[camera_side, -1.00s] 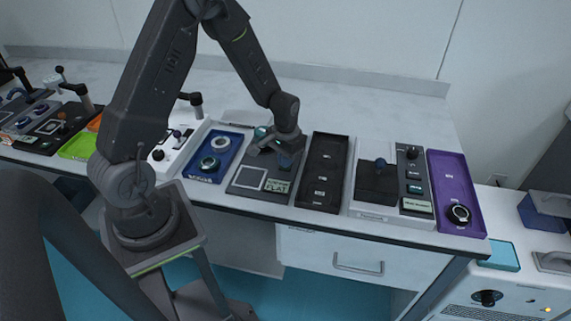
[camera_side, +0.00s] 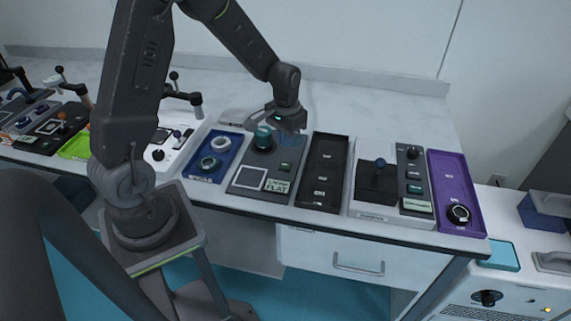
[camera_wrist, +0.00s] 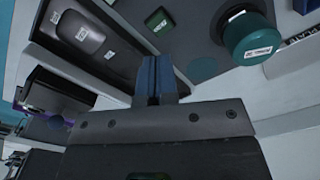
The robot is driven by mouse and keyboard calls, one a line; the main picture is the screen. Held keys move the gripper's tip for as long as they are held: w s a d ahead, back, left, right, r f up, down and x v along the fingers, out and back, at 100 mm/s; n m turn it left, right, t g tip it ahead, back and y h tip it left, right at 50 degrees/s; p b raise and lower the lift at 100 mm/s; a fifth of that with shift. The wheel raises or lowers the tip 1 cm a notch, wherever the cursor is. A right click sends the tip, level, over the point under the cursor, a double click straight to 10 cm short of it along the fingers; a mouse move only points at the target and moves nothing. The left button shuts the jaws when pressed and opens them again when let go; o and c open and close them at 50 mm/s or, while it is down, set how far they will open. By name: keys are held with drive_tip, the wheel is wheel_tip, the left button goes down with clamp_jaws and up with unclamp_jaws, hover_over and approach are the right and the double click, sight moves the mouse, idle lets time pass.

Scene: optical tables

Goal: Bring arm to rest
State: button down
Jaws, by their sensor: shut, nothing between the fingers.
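My gripper (camera_side: 287,139) hangs above the dark grey station in the side view, at the end of my bent arm. Its blue fingers (camera_wrist: 155,75) are pressed together in the wrist view with nothing between them. A teal cylinder (camera_side: 263,137) stands on the dark station (camera_side: 250,177), just left of the gripper and apart from it. It also shows in the wrist view (camera_wrist: 250,42), with a white label. A green button (camera_wrist: 160,20) lies on the same station, beyond the fingers.
A blue tray (camera_side: 197,174) with two rings is left of the station. A black compartment tray (camera_side: 322,172) is right of it, then a white station with a dark block (camera_side: 377,182) and a purple tray (camera_side: 452,180). The bench behind is clear.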

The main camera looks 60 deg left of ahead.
drive_tip(key=shift+r, duration=0.3)
drive_tip(key=s+d+r+t, duration=0.1)
drive_tip(key=s+d+r, duration=0.1)
drive_tip(key=r, duration=0.3)
drive_tip(key=s+d+r+m+t, duration=0.1)
drive_tip(key=s+d+r, duration=0.1)
drive_tip(key=d+r, duration=0.15)
drive_tip(key=s+d+r+t, duration=0.1)
drive_tip(key=s+d+r, duration=0.1)
drive_tip(key=r, duration=0.3)
drive_tip(key=s+d+r+m+t, duration=0.1)
drive_tip(key=s+d+r, duration=0.1)
drive_tip(key=s, duration=0.3)
drive_tip(key=s+d+r+m+t, duration=0.1)
drive_tip(key=s+d+r, duration=0.2)
drive_tip(key=s, duration=0.3)
drive_tip(key=shift+r+t, duration=0.3)
drive_tip(key=shift+r, duration=0.3)
